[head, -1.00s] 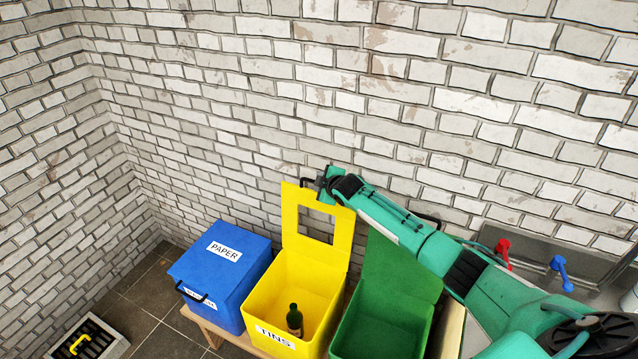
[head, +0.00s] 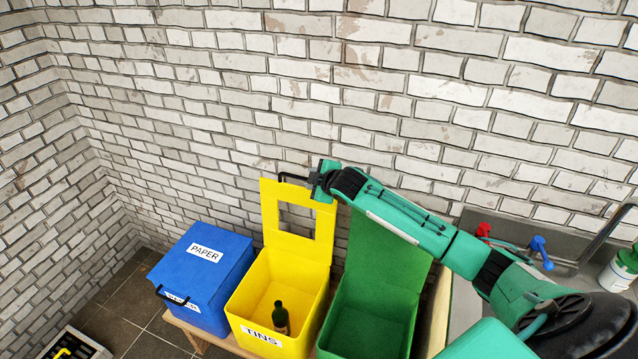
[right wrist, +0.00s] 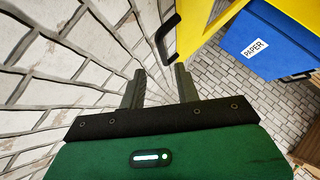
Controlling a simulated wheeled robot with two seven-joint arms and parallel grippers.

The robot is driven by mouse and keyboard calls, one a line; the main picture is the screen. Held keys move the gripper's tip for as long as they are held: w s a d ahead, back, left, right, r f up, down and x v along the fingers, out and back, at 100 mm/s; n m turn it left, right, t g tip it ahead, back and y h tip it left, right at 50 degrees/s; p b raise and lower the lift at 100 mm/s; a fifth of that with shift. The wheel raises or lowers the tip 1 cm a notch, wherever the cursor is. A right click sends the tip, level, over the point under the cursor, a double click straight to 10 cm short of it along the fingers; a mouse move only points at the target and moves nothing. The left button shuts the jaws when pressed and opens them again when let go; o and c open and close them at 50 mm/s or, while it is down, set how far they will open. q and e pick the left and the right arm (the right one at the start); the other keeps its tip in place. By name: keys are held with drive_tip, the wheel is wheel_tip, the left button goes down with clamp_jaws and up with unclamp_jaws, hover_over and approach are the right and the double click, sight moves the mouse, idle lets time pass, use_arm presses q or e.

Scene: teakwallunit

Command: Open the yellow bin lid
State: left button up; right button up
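The yellow bin (head: 243,300), labelled TINS, stands with its lid (head: 270,215) raised upright against the brick wall, so its inside shows. The lid has a rectangular cut-out and a black handle (head: 292,177) at its top edge. A dark green bottle (head: 280,318) stands inside the bin. My right gripper (head: 314,182) is at the top right of the lid, beside the handle. In the right wrist view its two fingers (right wrist: 160,82) are apart with nothing between them. The handle (right wrist: 171,38) and lid (right wrist: 192,25) lie just beyond the fingertips. My left gripper is out of view.
A closed blue PAPER bin (head: 205,262) stands left of the yellow one. An open green bin (head: 372,315) stands to the right, under my right arm. A sink (head: 570,275) with red and blue taps is further right. The brick wall (head: 200,130) is close behind.

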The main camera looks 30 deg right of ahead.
drive_tip(key=shift+b+v, duration=0.35)
drive_tip(key=shift+v, duration=1.55)
